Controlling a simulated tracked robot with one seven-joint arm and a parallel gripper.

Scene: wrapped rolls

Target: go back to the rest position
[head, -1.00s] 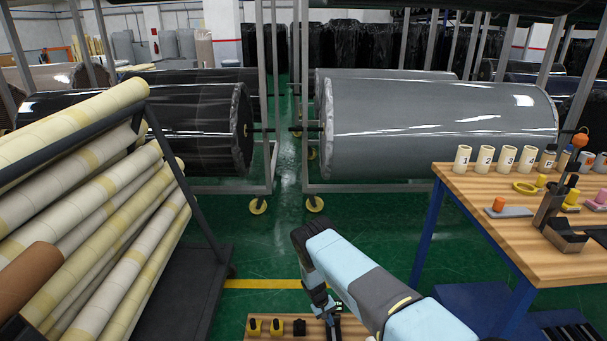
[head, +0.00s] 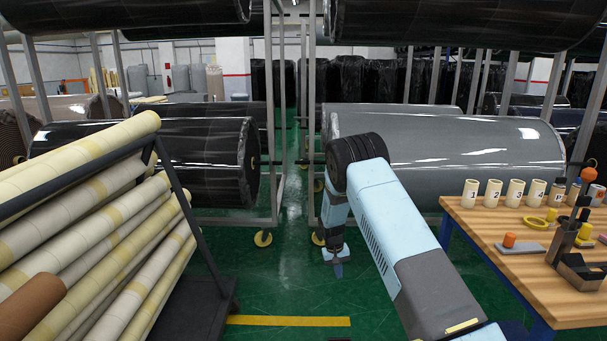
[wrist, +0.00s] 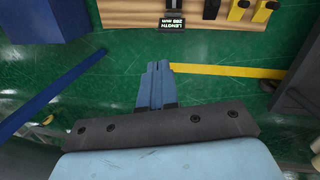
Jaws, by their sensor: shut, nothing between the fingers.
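My gripper (head: 338,268) hangs from my raised light-blue arm in the head view, over the green floor and in front of the grey wrapped roll (head: 450,155). In the wrist view my gripper (wrist: 157,66) has its two blue fingers together with nothing between them. It is apart from every object, with green floor behind it.
A rack of cream rolls (head: 95,215) stands at left. A wooden table (head: 520,265) with numbered cups (head: 492,193) stands at right. A black wrapped roll (head: 190,155) lies at the back left. The wrist view shows a wooden board (wrist: 130,12) with a length display (wrist: 173,22).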

